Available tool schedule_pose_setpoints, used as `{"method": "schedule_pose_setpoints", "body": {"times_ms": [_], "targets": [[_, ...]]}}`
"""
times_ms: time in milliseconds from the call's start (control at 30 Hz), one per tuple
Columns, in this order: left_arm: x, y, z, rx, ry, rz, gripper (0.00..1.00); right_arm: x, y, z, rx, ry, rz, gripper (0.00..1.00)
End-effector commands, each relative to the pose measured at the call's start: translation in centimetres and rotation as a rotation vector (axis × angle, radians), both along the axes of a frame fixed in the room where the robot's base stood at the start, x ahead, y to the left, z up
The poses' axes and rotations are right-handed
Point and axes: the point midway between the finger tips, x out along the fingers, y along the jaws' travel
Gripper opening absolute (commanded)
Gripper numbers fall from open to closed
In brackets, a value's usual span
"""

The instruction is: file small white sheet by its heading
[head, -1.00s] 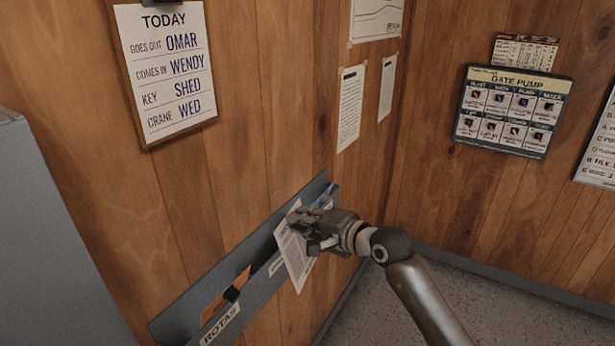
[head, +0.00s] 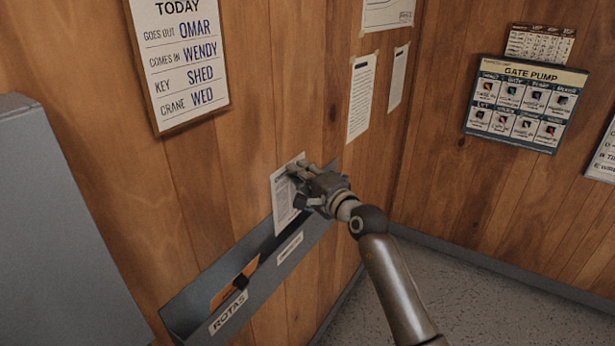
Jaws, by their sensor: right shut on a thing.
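The small white sheet (head: 286,197) is in the head view, upright, with its printed side facing me; its heading is too small to read. My right gripper (head: 303,178) is shut on its upper right edge. The sheet stands over the grey wall rack (head: 255,277), and its lower edge is close to the rack's front; I cannot tell whether it is inside. The rack's near section bears the label ROTAS (head: 228,313). A second label (head: 289,248) below the sheet is not readable. My left gripper is not in view.
A TODAY board (head: 180,60) hangs above on the wood wall. A grey cabinet (head: 55,220) stands at left. A GATE PUMP board (head: 525,103) hangs at right. Floor at lower right is clear.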

Motion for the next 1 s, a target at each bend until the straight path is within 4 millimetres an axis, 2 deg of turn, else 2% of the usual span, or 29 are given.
{"method": "schedule_pose_setpoints", "body": {"times_ms": [1000], "targets": [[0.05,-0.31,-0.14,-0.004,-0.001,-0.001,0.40,0.60,0.82,0.05,-0.002,0.000,0.000,0.00]]}}
